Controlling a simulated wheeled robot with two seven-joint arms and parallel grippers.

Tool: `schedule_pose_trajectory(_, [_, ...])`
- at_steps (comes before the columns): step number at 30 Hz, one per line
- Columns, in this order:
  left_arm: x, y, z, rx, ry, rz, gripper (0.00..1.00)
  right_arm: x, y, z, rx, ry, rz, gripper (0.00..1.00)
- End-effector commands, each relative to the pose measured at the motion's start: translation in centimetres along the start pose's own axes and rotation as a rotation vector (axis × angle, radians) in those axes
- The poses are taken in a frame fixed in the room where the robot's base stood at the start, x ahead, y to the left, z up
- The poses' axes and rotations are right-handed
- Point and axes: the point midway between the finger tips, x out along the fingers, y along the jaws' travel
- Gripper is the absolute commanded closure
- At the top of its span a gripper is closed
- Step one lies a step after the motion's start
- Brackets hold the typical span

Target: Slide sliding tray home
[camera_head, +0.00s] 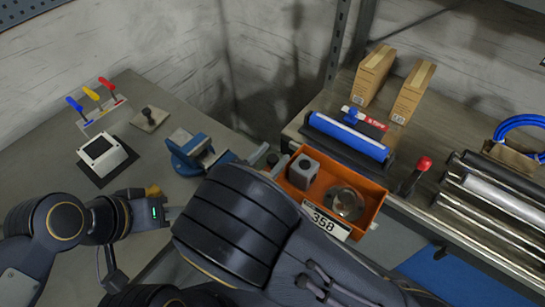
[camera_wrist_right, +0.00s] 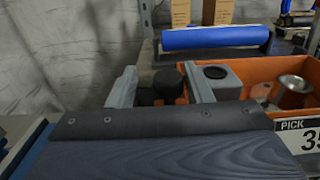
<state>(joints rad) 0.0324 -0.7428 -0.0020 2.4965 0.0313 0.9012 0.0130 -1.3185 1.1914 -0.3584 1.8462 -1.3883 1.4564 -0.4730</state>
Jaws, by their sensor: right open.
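The sliding tray appears to be the orange tray (camera_head: 372,213) with a "358" label, at the left front edge of the right bench. It holds a grey block with a round hole (camera_head: 303,170) and a metal cup (camera_head: 343,203). It also shows at the right in the right wrist view (camera_wrist_right: 258,72). My right gripper (camera_wrist_right: 160,86) is open beside the tray's left end. A dark round knob (camera_wrist_right: 167,82) appears between its fingers; I cannot tell whether they touch it. My right arm hides part of the tray in the head view. My left gripper (camera_head: 172,213) is over the left bench, away from the tray; its fingers are unclear.
A blue roller (camera_head: 347,135) lies behind the tray, with two cardboard boxes (camera_head: 372,75) further back. A red-knobbed lever (camera_head: 422,164) and metal bars (camera_head: 495,195) are to the right. A blue vice (camera_head: 195,152) stands on the left bench, near my arms.

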Motion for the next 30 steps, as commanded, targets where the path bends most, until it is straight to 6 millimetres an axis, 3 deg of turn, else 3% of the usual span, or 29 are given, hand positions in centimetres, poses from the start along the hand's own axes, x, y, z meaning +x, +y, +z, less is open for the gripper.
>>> schedule_pose_trajectory(10, [0.1, 0.0, 0.0, 0.000, 0.000, 0.000, 0.64, -0.3, -0.1, -0.1, -0.002, 0.000, -0.004, 0.52])
schedule_pose_trajectory(22, [1.0, -0.4, 0.5, 0.000, 0.000, 0.000, 0.64, -6.4, 0.0, -0.1, 0.001, 0.001, 0.000, 0.52])
schedule_pose_trajectory(30, [1.1, -0.5, 0.5, 0.000, 0.000, 0.000, 0.64, -7.9, -0.1, 0.0, -0.001, 0.001, -0.003, 0.52])
